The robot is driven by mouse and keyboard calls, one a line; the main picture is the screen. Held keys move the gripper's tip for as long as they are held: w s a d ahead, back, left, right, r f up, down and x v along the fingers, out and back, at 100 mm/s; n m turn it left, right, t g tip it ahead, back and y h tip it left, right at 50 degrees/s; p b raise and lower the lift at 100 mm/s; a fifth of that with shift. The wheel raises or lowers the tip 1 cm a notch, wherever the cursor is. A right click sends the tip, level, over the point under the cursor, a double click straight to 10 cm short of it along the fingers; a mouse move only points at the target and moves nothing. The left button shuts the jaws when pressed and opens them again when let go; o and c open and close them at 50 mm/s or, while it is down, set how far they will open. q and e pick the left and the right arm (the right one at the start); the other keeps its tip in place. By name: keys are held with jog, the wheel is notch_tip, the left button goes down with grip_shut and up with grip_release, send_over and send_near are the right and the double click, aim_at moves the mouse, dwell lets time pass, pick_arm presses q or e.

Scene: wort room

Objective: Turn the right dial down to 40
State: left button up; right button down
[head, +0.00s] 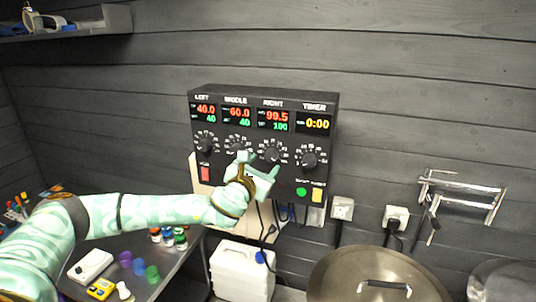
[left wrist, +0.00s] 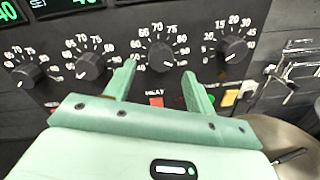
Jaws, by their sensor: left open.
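The right dial (head: 272,155) is a black knob on the dark control box (head: 333,112). The RIGHT display (head: 274,120) above it reads 99.5 in red and 100 in green. My left gripper (head: 259,160) is open in front of the panel, just below the dial row. In the left wrist view the right dial (left wrist: 161,56) shows just beyond and between the two spread fingers (left wrist: 159,84); I cannot tell whether they touch it. My right gripper is out of view.
The middle dial (left wrist: 90,67) and timer dial (left wrist: 232,49) flank the right dial closely. The LEFT display (head: 205,113) shows 40.0 over 40; the MIDDLE display (head: 239,117) shows 60.0 over 40. Below are a green button (head: 301,192), hanging cables and a large lid (head: 340,275).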

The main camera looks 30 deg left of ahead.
aim_at(269, 158)
pick_arm(q)
jog(key=shift+w+a+p, duration=0.15)
jog(key=shift+w, duration=0.85)
jog(key=shift+w+a+p, duration=0.15)
jog(key=shift+w, duration=0.85)
jog(key=c, duration=1)
